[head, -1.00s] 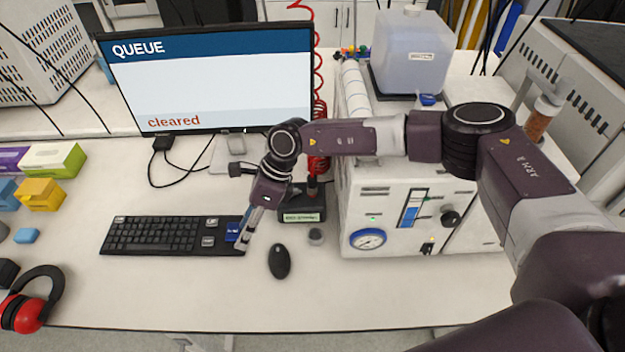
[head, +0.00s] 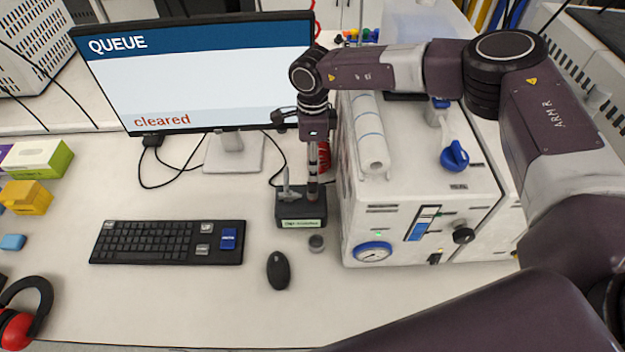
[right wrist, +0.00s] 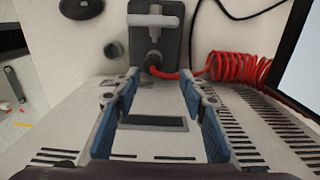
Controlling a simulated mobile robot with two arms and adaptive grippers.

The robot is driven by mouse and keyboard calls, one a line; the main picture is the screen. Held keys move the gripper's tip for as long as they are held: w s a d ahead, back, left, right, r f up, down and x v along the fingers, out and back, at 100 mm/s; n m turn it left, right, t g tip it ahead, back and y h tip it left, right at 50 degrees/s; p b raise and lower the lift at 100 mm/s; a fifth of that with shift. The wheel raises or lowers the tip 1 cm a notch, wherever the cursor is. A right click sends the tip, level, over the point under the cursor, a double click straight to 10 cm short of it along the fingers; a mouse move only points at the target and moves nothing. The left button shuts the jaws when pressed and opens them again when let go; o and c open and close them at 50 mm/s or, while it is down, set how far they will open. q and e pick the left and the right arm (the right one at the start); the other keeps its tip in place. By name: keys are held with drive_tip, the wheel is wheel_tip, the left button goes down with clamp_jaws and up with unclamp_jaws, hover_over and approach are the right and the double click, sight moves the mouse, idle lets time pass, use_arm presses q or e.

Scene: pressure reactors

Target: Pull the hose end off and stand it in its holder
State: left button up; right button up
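A dark holder box (head: 302,212) with a pale label stands on the bench between monitor and reactor. A grey T-shaped piece (head: 287,190) stands on its left part and shows in the right wrist view (right wrist: 155,20). The hose end (right wrist: 152,62), dark with a red hose leaving it, is at the box's near edge in the wrist view. My right gripper (head: 313,180) points down over the box's right part. In the wrist view its blue-padded fingers (right wrist: 160,75) are apart, with the hose end between or just beyond the tips; contact is not visible. My left gripper is out of view.
The white reactor (head: 410,195) with a gauge stands close on the right. The red coiled hose (right wrist: 238,68) is beside the box. A small grey pot (head: 316,243), mouse (head: 278,270) and keyboard (head: 168,242) lie in front and left. The monitor (head: 200,75) stands behind.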

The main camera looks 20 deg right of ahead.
sight(313, 186)
drive_tip(key=shift+s+a+r, duration=0.3)
drive_tip(key=shift+s+r, duration=0.15)
drive_tip(key=shift+s, duration=0.35)
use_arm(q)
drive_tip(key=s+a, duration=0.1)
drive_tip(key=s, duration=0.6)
use_arm(e)
drive_tip(key=shift+f, duration=0.15)
drive_tip(key=shift+w+d+f, duration=0.1)
drive_tip(key=shift+w+f, duration=0.2)
drive_tip(key=shift+f, duration=0.55)
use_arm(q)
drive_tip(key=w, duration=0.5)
use_arm(e)
wheel_tip(313, 186, down, 3)
drive_tip(key=shift+s+f, duration=0.1)
drive_tip(key=shift+s, duration=0.05)
wheel_tip(313, 186, down, 4)
drive_tip(key=b, duration=0.3)
drive_tip(key=shift+f+b, duration=0.1)
drive_tip(key=shift+b, duration=0.2)
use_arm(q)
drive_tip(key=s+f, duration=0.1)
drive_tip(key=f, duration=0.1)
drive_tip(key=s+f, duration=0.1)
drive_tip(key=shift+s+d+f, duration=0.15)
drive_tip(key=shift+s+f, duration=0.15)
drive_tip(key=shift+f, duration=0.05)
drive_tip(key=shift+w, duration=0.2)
